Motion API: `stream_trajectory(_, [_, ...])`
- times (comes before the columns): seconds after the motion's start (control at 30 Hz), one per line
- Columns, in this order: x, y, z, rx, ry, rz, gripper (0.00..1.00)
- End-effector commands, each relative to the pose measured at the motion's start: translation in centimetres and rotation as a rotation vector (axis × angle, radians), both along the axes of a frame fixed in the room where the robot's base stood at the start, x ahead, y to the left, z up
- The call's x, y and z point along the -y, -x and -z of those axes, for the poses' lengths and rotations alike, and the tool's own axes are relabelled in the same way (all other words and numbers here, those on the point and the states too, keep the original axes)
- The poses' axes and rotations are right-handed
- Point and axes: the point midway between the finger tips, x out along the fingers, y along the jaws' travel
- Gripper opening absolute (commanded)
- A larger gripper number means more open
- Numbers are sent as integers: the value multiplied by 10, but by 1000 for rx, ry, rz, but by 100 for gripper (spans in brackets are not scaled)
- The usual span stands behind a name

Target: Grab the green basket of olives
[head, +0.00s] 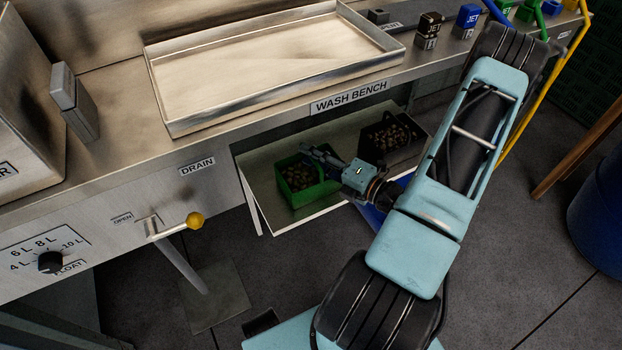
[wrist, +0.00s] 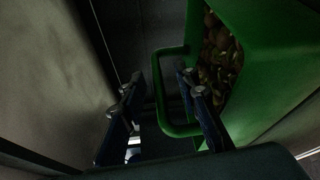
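The green basket of olives (head: 296,193) stands on the metal shelf under the wash bench, left of a black basket. In the wrist view the green basket (wrist: 285,60) fills the upper right, with brownish-green olives (wrist: 217,62) inside. Its green loop handle (wrist: 158,98) sticks out to the left. My gripper (head: 318,156) reaches in from the right at the basket's upper right edge. In the wrist view my gripper (wrist: 161,82) is open, with one finger on each side of the handle's outer bar. Whether either finger touches the handle cannot be told.
A black basket of olives (head: 388,142) stands on the same shelf (head: 259,182), behind my wrist. The wash bench (head: 225,150) overhangs the shelf. A drain lever with a yellow knob (head: 193,220) stands to the left. A blue barrel (head: 598,215) is at far right.

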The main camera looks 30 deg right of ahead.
Motion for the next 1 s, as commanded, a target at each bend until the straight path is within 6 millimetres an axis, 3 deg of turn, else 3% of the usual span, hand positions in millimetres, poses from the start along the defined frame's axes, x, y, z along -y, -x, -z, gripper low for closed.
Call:
stream_trajectory(0.27, [-2, -5, 0, 0, 0, 0, 29])
stream_trajectory(0.57, [-2, -4, 0, 0, 1, 0, 0])
stream_trajectory(1.0, [-2, -4, 0, 1, 0, 0, 0])
